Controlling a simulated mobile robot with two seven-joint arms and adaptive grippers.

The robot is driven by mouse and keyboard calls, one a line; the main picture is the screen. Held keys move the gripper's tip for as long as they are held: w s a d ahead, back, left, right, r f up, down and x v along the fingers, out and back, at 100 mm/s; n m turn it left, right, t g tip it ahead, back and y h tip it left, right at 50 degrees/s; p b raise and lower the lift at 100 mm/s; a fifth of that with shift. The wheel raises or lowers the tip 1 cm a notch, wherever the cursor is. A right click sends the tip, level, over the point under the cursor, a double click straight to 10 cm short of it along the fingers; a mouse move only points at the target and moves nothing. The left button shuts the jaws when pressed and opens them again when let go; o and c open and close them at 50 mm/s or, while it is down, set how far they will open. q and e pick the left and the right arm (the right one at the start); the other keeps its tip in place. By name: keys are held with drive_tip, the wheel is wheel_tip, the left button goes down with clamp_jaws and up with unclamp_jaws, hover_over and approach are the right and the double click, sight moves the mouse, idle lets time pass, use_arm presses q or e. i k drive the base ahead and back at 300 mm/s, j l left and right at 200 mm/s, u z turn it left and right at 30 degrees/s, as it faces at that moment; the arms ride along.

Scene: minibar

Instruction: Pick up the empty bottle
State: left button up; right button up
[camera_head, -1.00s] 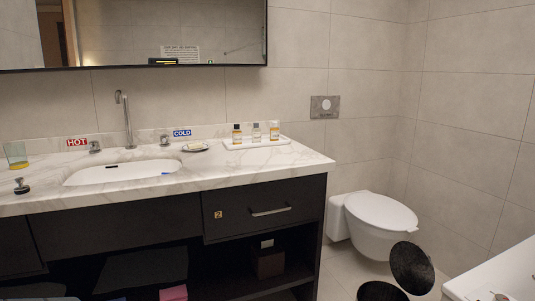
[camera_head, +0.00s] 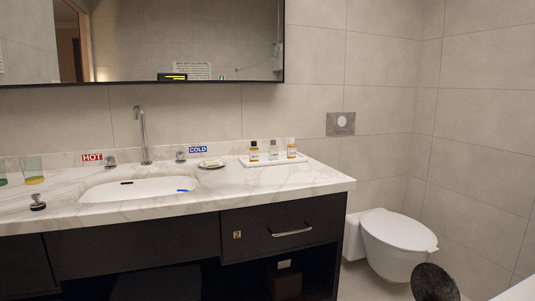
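Three small bottles with dark caps stand upright in a row on a white tray (camera_head: 262,163) at the right of the marble counter. The left bottle (camera_head: 254,152) and the right bottle (camera_head: 291,149) look amber. The middle bottle (camera_head: 273,151) looks pale and clear, as if empty, but it is small in the picture. Neither of my grippers is in view.
A sink (camera_head: 140,189) with a tall tap (camera_head: 143,135) lies left of the tray. A soap dish (camera_head: 211,164) sits between them. Glasses (camera_head: 33,170) stand at the far left. The toilet (camera_head: 398,240) and a black bin lid (camera_head: 433,283) are at the right.

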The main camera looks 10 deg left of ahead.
sight(273, 149)
drive_tip(key=u, duration=0.15)
drive_tip(key=z, duration=0.15)
drive_tip(key=i+j+z, duration=0.15)
drive_tip(key=z, duration=0.2)
drive_tip(key=i+j+z, duration=0.2)
drive_tip(key=z, duration=0.15)
drive_tip(key=i+j+z, duration=0.2)
drive_tip(key=z, duration=0.15)
